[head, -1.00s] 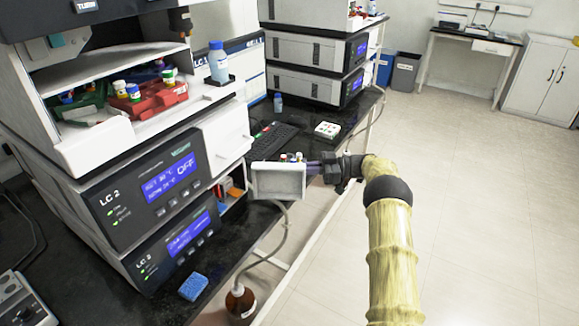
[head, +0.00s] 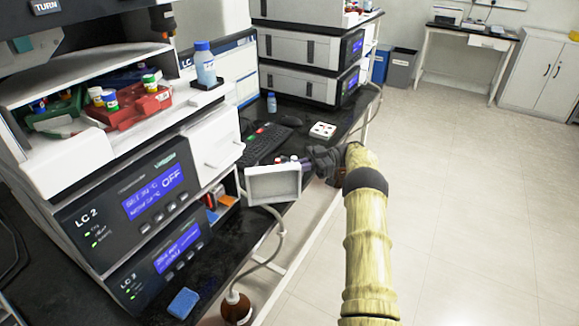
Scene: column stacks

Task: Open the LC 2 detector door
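The LC 2 stack stands at the left in the head view. A white door panel (head: 273,186) stands out from the right of the stack, beside an opening (head: 221,197) where coloured parts show inside. The door looks swung open. My gripper (head: 303,163) is at the far side of the door, near its upper right edge. The fingers are small and partly hidden, so I cannot tell whether they are open, shut or touching the door.
A blue-capped bottle (head: 204,63) and a red tray (head: 130,105) of vials stand on the stack. A blue sponge (head: 183,303) lies on the black bench, with a brown bottle (head: 236,308) by its front edge. A keyboard (head: 266,143) lies behind the door. The floor at right is clear.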

